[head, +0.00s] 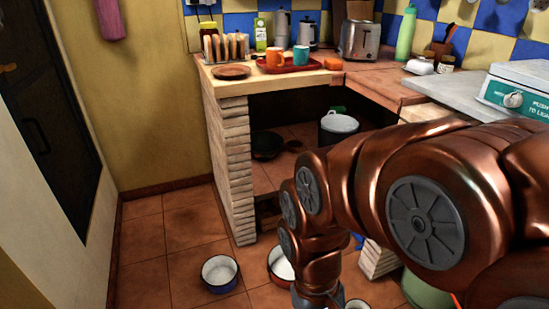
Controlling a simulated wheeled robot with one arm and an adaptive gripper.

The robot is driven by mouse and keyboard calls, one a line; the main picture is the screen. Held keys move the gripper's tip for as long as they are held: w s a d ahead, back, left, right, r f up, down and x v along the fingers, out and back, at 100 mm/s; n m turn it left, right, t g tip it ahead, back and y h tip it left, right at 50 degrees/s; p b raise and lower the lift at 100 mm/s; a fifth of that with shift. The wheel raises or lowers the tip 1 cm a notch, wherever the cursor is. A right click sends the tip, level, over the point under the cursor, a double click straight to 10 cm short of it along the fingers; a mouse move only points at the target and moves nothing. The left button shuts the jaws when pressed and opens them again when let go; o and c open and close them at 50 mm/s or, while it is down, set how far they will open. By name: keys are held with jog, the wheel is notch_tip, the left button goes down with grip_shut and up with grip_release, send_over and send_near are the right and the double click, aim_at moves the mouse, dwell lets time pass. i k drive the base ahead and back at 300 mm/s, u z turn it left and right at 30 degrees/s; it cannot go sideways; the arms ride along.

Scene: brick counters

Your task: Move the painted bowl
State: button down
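A white bowl with a dark rim and a blue lower side (220,274) stands upright on the tiled floor. A red bowl with a white inside (279,265) stands to its right, partly hidden by my copper arm. I cannot tell which of these is the painted bowl. My arm reaches down to the bottom edge of the head view, just right of the red bowl. Its end is cut off there, so my gripper's fingers do not show.
A small pale round item (357,304) shows at the bottom edge, right of my arm. A brick counter (240,170) stands behind the bowls, with a pan (266,145) and a pot (339,124) on its lower shelf. The floor on the left is clear.

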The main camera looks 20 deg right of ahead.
aim_at(265, 145)
jog(key=u, duration=0.75)
jog(key=i, duration=0.75)
jog(key=z, duration=1.45)
jog(key=i, duration=0.5)
jog(key=u, duration=0.05)
